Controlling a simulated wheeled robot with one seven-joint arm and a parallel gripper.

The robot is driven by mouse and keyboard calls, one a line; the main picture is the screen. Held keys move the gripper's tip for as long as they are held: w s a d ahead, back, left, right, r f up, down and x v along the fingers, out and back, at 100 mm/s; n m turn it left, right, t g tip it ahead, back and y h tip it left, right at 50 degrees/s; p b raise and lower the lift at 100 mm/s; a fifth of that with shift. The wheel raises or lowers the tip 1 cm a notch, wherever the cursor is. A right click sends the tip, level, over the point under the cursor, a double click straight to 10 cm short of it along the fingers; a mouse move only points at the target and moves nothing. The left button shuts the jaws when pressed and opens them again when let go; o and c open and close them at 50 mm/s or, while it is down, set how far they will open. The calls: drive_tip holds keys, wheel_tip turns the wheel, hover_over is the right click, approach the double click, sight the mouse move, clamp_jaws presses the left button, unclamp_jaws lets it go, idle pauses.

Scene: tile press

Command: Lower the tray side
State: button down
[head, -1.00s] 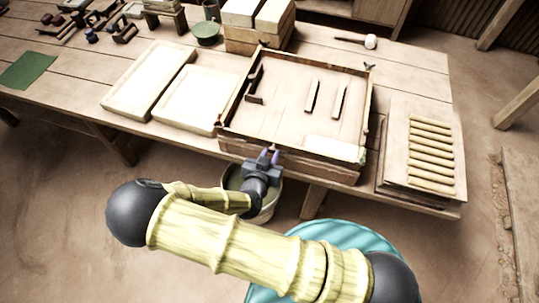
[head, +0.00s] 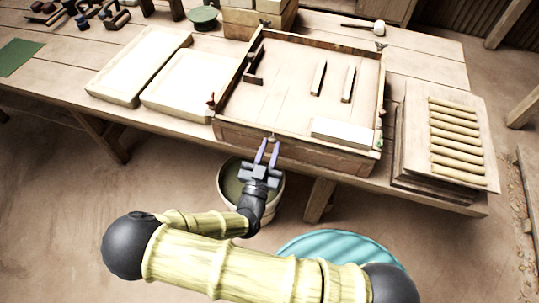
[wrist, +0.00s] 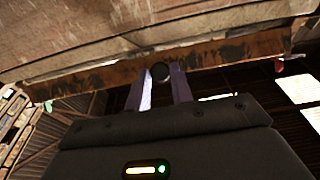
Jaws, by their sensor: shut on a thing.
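The wooden tray (head: 240,72) stands at the table's front edge, with its front side board (head: 330,157) facing me. In the wrist view the side board (wrist: 220,50) is a worn brown strip running across the picture, looking upright or nearly so. A small dark round knob (wrist: 160,70) sits at its middle. My gripper (head: 267,148) is at the middle of the board, its two purple fingers shut on the knob, seen in the wrist view (wrist: 160,80). A red catch (head: 211,101) and a green catch (head: 378,141) show at the board's two ends.
Inside the tray are thin dark strips and a pale block (head: 340,133). Pale slabs (head: 185,84) lie left of the tray, and a board with clay rolls (head: 456,140) lies right. A bucket (head: 229,190) and a teal round top (head: 340,250) stand below the front edge.

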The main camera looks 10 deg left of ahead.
drive_tip(key=f+t+b, duration=0.1)
drive_tip(key=t+b, duration=0.1)
drive_tip(key=b, duration=0.2)
drive_tip(key=f+t+b, duration=0.1)
drive_tip(key=t+b, duration=0.1)
drive_tip(key=b, duration=0.2)
drive_tip(key=w+f+t+b, duration=0.1)
drive_tip(key=f+t+b, duration=0.1)
drive_tip(key=b, duration=0.2)
drive_tip(key=shift+t+h+b, duration=0.3)
drive_tip(key=shift+t+b, duration=0.1)
drive_tip(key=shift+r, duration=0.1)
drive_tip(key=c, duration=1.2)
unclamp_jaws()
drive_tip(key=shift+w, duration=0.1)
drive_tip(key=shift+c, duration=0.2)
drive_tip(key=d+b+v, duration=0.1)
drive_tip(key=v, duration=1.6)
drive_tip(key=shift+a+f, duration=0.35)
drive_tip(key=shift+a, duration=0.05)
